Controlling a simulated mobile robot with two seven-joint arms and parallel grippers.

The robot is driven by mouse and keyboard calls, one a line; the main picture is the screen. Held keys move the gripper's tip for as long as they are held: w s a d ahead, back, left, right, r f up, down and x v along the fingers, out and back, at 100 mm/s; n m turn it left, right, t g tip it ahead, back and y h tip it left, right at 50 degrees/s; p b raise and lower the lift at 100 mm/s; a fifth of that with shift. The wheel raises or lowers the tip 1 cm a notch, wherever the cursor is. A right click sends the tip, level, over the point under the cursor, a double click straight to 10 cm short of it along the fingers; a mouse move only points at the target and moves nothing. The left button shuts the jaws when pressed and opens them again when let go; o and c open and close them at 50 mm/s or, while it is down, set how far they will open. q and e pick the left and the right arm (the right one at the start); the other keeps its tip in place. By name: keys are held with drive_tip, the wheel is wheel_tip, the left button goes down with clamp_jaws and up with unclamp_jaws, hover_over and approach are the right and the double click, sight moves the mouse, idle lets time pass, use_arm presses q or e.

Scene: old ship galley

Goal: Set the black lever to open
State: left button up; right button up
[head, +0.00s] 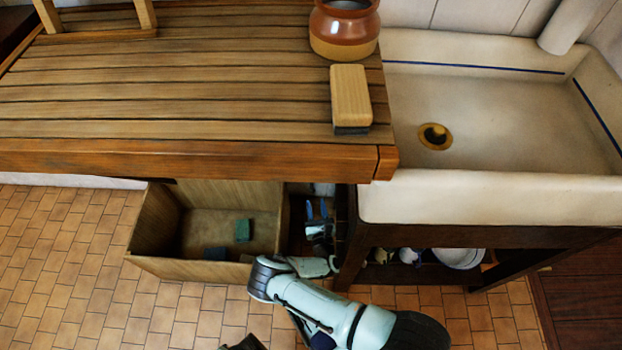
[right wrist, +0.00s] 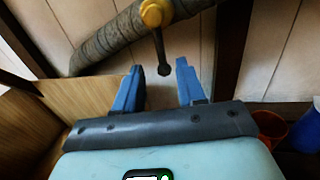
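In the right wrist view the black lever (right wrist: 160,52) hangs down from a yellow valve body (right wrist: 154,13) on a wrapped grey pipe (right wrist: 115,42). My right gripper (right wrist: 159,68) is open, with its two blue fingers apart. The lever's knobbed end shows in the gap between the fingertips; I cannot tell whether it is between them or just beyond, and no grip on it shows. In the head view my right gripper (head: 316,208) reaches under the counter beside the open drawer. The lever is hidden there.
The open wooden drawer (head: 150,222), holding a green sponge (head: 243,230), stands left of my right gripper. The slatted counter (head: 200,107) overhangs it. The white sink (head: 490,197) and a shelf with dishes (head: 458,257) are to the right. An orange pot (right wrist: 270,125) shows in the wrist view.

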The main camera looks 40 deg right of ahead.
sight(312, 187)
drive_tip(key=b+x, duration=0.2)
drive_tip(key=x, duration=0.7)
drive_tip(key=shift+w+d+f+b, duration=0.15)
drive_tip(key=shift+w+d+b, duration=0.05)
drive_tip(key=shift+w+b, duration=0.15)
use_arm(q)
drive_tip(key=w+a+f+t, duration=0.1)
drive_tip(key=w+a+f, duration=0.1)
drive_tip(key=w, duration=0.3)
drive_tip(key=shift+a+f+y, duration=0.25)
drive_tip(key=shift+f+y, duration=0.15)
drive_tip(key=shift+f, duration=0.4)
use_arm(e)
drive_tip(key=shift+w+d, duration=0.25)
drive_tip(key=shift+w, duration=0.25)
clamp_jaws()
